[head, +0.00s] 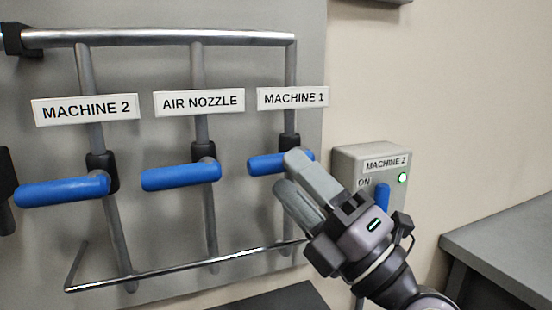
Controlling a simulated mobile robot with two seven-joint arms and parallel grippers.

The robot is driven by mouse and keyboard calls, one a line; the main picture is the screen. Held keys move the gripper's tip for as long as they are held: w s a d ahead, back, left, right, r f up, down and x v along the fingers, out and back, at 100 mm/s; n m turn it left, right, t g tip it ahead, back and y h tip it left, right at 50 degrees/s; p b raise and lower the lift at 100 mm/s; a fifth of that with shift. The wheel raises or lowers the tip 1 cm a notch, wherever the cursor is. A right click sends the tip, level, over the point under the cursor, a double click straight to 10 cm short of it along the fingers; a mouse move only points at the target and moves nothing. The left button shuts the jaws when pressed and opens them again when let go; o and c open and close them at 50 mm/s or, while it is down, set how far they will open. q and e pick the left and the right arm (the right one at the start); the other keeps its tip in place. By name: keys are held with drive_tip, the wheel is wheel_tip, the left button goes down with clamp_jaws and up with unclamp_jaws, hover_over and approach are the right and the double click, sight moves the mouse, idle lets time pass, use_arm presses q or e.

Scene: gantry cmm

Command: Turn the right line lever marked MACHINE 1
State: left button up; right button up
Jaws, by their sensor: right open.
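The MACHINE 1 lever (266,164) is a blue handle on the rightmost vertical pipe, below the MACHINE 1 label (293,98). It points left and lies nearly level, across the pipe. My right gripper (288,172) is open, with its fingertips at the right part of this handle. One finger overlaps the handle's right end and the other is just below it. I cannot tell whether they touch it. The fingers hide part of the handle and the pipe below. My left gripper is not in view.
The AIR NOZZLE lever (181,175) and MACHINE 2 lever (62,190) also lie across their pipes to the left. A metal rail (175,272) runs below the levers. A grey switch box (352,158) with a lit lamp is behind my gripper. A grey counter (505,243) stands at right.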

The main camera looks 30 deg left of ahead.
sight(277, 166)
drive_tip(key=shift+p+x, duration=0.3)
drive_tip(key=shift+x, duration=1.65)
clamp_jaws()
drive_tip(key=shift+f, duration=0.1)
